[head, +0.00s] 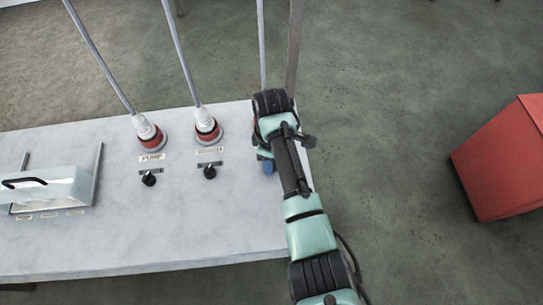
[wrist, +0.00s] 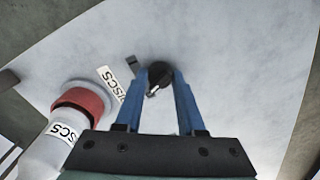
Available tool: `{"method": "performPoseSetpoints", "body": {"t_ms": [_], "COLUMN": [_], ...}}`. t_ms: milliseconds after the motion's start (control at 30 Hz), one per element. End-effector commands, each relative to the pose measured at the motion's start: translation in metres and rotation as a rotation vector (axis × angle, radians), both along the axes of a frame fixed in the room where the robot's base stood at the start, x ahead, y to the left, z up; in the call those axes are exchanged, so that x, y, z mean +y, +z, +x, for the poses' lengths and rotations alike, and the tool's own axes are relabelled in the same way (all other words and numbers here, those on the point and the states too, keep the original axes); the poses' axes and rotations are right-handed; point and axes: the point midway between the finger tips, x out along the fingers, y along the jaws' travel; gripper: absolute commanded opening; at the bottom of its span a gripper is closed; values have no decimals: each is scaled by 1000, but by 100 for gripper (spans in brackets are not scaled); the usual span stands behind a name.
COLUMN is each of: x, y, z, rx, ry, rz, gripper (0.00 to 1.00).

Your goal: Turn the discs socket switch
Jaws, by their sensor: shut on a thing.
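The discs socket switch is a black round knob (wrist: 159,71) on the pale panel in the wrist view. A pale mark on the knob points down and slightly left. My gripper (wrist: 161,82) has its blue fingers on either side of the knob, shut on it. A white label reading DISCS (wrist: 112,84) lies left of the knob. The discs socket's red collar (wrist: 82,103) with its white plug (wrist: 50,145) is at the left. In the head view my gripper (head: 267,164) is at the panel's right end, and my arm hides this knob.
To the left on the bench top (head: 120,225) are a PUMP switch (head: 149,179) and another black switch (head: 210,171), with red-collared plugs (head: 150,137) behind them. A white box with a black handle (head: 52,188) is far left. A red box (head: 505,165) stands right.

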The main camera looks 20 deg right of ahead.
Motion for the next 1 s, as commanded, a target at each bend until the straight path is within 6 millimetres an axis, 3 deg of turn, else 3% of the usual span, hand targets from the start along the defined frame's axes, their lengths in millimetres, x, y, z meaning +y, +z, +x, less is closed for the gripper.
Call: {"method": "performPoseSetpoints", "body": {"t_ms": [333, 767, 800, 933, 1000], "x": [0, 1, 1, 1, 0], "y": [1, 1, 1, 1, 1], "z": [2, 2, 2, 1, 1], "rx": [-6, -6, -6, -5, -3], "ry": [101, 111, 111, 110, 109], "rz": [1, 1, 1, 1, 1], "gripper": [0, 0, 42, 65, 68]}}
